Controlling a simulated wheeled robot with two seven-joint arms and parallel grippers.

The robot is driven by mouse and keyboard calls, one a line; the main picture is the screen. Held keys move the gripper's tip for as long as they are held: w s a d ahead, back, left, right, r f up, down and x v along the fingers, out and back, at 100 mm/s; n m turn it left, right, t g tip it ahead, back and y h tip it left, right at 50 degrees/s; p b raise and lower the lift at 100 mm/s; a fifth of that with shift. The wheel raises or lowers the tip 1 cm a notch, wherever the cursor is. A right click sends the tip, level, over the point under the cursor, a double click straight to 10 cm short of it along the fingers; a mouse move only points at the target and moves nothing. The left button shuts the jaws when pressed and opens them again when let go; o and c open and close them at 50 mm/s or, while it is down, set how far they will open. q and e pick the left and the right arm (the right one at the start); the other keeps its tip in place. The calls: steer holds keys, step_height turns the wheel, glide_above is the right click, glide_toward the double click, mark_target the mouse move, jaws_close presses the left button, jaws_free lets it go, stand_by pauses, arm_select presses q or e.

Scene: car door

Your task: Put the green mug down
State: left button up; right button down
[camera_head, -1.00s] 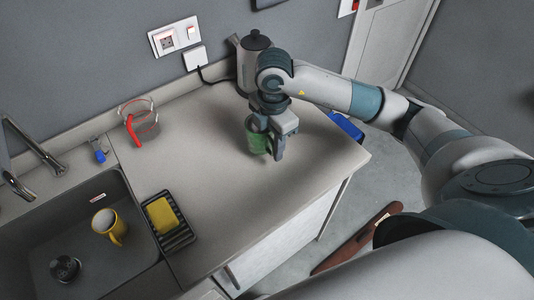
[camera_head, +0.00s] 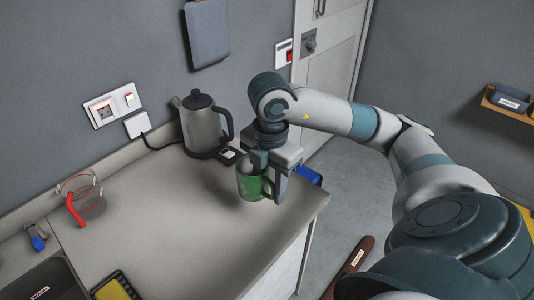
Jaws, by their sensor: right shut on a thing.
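The green mug (camera_head: 252,184) is at the right part of the grey counter (camera_head: 180,230), near its right end. My right gripper (camera_head: 270,185) reaches down from above and is shut on the mug at its right side. The mug is upright. I cannot tell whether its base touches the counter. My left gripper is not in view.
A kettle (camera_head: 206,125) on its base stands behind the mug, close to my right wrist. A glass jug with a red handle (camera_head: 82,196) stands at the left. A yellow sponge in a black holder (camera_head: 116,290) and the sink edge lie at the front left. The counter's middle is clear.

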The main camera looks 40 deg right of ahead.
mark_target(253, 188)
stand_by(0.8)
steer(key=a+n, duration=0.1)
steer(key=n, duration=0.3)
steer(key=w+a+n, duration=0.1)
steer(key=n, duration=0.3)
steer(key=w+a+n, duration=0.1)
steer(key=n, duration=0.3)
steer(key=shift+w+b, duration=0.15)
steer(key=shift+b, duration=0.2)
steer(key=w+a+r+m+b, duration=0.1)
steer(key=w+a+m, duration=0.2)
steer(key=m, duration=1.3)
steer(key=w+a+m+b, duration=0.1)
steer(key=w+a+m, duration=0.2)
steer(key=m, duration=1.2)
steer(key=a, duration=0.3)
steer(key=shift+w+a+r+m, duration=0.15)
steer(key=shift+w+r+m, duration=0.05)
steer(key=shift+r+m, duration=0.2)
